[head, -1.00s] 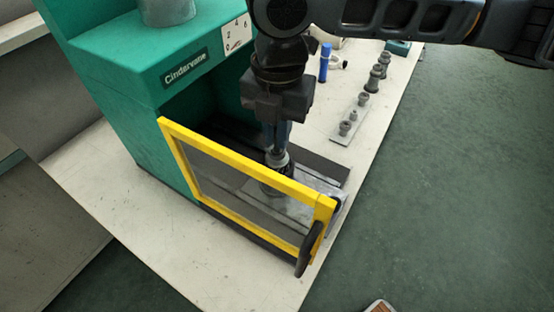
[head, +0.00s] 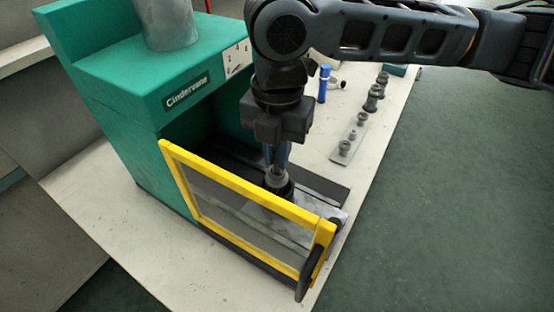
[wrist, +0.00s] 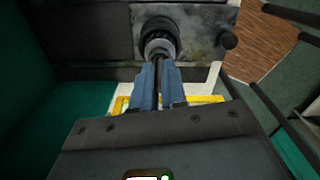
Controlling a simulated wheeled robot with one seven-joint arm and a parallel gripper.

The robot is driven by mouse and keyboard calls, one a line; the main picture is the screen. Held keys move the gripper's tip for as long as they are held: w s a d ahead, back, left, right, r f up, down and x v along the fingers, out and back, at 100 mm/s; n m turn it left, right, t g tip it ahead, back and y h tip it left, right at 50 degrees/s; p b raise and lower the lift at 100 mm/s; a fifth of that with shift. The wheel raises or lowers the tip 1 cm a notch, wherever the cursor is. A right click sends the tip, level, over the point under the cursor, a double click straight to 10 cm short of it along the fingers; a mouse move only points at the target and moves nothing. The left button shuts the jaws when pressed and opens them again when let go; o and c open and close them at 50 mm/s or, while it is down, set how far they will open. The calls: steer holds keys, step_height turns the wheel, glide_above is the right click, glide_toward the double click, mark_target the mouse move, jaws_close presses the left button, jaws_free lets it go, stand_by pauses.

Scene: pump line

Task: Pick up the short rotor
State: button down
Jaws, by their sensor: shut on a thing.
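My gripper (head: 277,158) reaches down behind the yellow-framed door, over the bed of the green machine (head: 120,75). Its blue fingers (wrist: 158,82) are shut on a grey rotor (head: 277,174), which stands upright. In the wrist view, the rotor (wrist: 157,47) shows as a round grey piece just past the fingertips, beside a dark round holder (wrist: 160,27) on a metal plate. I cannot tell whether the rotor is seated in that holder or just clear of it. Its length is partly hidden by the fingers and the door.
The yellow-framed door (head: 245,198) with a dark handle (head: 309,272) stands in front of the gripper. Behind, a pale plate (head: 340,156) carries small grey parts, with darker parts (head: 371,98) beyond. A blue cylinder (head: 323,84) stands nearby. The front left bench is clear.

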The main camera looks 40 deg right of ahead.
steer(key=shift+r, duration=0.65)
step_height(320, 180, up, 3)
steer(key=shift+f, duration=0.15)
steer(key=s+d+r+b, duration=0.1)
steer(key=d+r, duration=0.5)
steer(key=d, duration=0.5)
steer(key=shift+s+d+r, duration=0.3)
steer(key=shift+s+r, duration=0.1)
